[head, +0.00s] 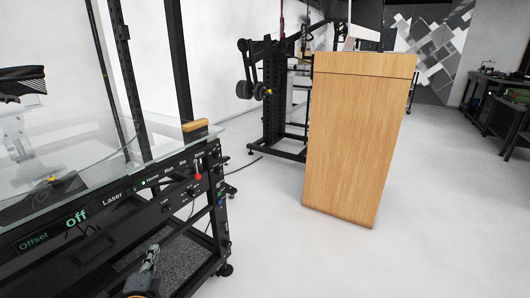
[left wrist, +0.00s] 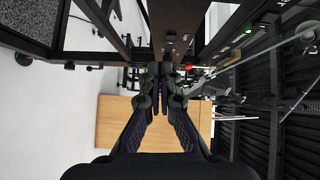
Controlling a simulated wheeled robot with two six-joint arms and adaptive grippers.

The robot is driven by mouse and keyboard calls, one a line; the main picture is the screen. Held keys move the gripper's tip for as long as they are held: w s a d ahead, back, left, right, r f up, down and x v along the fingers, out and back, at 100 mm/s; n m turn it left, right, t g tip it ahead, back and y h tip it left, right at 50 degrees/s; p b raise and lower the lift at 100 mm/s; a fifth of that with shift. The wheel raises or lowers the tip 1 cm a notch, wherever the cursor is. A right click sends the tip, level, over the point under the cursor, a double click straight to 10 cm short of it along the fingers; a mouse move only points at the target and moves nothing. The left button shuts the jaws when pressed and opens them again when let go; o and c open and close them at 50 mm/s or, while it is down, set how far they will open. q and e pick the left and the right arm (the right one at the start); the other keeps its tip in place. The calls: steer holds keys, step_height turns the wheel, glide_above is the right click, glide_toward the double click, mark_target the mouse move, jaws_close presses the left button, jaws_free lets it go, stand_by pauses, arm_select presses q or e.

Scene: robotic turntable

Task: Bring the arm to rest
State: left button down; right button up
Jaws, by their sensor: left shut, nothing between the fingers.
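My left gripper (head: 151,257) shows small at the bottom of the head view, in front of the black frame below the control panel. In the left wrist view its two dark fingers (left wrist: 160,88) come together, shut with nothing between them. The fingers are clear of the wooden box, which shows behind them. Most of my left arm is out of the head view. My right gripper is not in view.
A black rig with a control panel (head: 118,196) and glass top stands close at left. A red-knobbed lever (head: 198,174) sticks out of it. A tall wooden box (head: 358,140) stands ahead. A workbench (head: 496,92) is far right. The white floor (head: 450,220) is clear at right.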

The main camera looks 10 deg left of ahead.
arm_select(q)
steer(key=s+f+n+g, duration=0.5)
steer(key=s+f+n, duration=0.1)
steer(key=f, duration=0.4)
steer(key=s+d+f+n+g+h+p, duration=0.1)
steer(key=s+d+f+n+g+h, duration=0.3)
steer(key=s+d+f, duration=0.4)
steer(key=s+d+f+n+g+h+p, duration=0.1)
steer(key=s+d+f+n+g+h, duration=0.25)
steer(key=s+d, duration=0.45)
steer(key=s+a+f+g+y+p, duration=0.1)
steer(key=s+a+p, duration=0.2)
steer(key=s+p, duration=0.5)
steer(key=s+a+g+y+p, duration=0.1)
steer(key=s+a+p, duration=0.2)
steer(key=p, duration=2)
steer(key=s, duration=0.5)
steer(key=shift+s+f+g, duration=0.25)
steer(key=shift+f+g, duration=0.1)
steer(key=shift+f, duration=0.05)
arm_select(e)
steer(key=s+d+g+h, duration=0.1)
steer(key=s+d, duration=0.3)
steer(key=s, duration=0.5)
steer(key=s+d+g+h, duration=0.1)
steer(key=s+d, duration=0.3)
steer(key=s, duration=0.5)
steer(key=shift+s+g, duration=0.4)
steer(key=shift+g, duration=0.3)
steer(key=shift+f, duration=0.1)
